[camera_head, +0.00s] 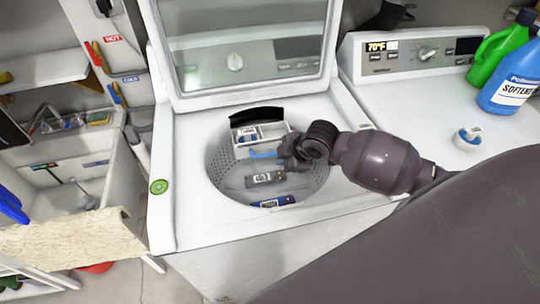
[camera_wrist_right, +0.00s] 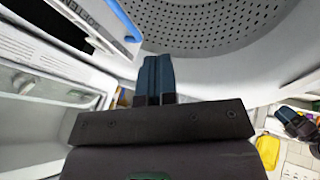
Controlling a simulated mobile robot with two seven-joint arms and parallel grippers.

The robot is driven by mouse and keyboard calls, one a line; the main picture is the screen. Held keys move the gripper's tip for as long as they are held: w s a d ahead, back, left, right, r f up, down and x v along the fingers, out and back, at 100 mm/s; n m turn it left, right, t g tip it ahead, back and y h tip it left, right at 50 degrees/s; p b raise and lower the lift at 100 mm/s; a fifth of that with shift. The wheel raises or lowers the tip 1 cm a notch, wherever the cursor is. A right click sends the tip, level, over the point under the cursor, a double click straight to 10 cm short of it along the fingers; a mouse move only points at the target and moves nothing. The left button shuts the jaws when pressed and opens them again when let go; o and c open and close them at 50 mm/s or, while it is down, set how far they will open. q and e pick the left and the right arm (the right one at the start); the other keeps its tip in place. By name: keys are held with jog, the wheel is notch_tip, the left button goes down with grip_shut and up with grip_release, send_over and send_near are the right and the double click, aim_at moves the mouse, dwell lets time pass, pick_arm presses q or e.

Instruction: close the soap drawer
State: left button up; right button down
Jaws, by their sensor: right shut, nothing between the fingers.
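The soap drawer (camera_head: 268,131) stands open at the far rim of the washer's round tub opening, with its white compartments showing. In the right wrist view, part of the drawer (camera_wrist_right: 112,22) with a blue edge and lettering shows at the upper left. My right gripper (camera_head: 268,154) reaches in from the right over the tub, just in front of the drawer. Its dark blue fingers (camera_wrist_right: 155,78) are together with nothing between them. In the wrist view they appear apart from the drawer, though the exact gap is unclear.
The washer lid (camera_head: 240,95) is raised behind the opening. Dark labelled items (camera_head: 265,178) lie in the perforated tub (camera_wrist_right: 215,25). A control panel (camera_head: 410,53), green bottle (camera_head: 492,52) and blue softener bottle (camera_head: 513,78) stand right. A sink (camera_head: 70,190) is left.

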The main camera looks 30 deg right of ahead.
aim_at(264, 141)
pick_arm(q)
jog(key=shift+w+d+r, duration=0.1)
jog(key=shift+w+r, duration=0.3)
jog(key=shift+r, duration=0.05)
pick_arm(e)
jog(key=w+f, duration=0.6)
jog(key=w, duration=0.1)
jog(key=shift+a, duration=0.3)
pick_arm(q)
jog(key=shift+f, duration=0.1)
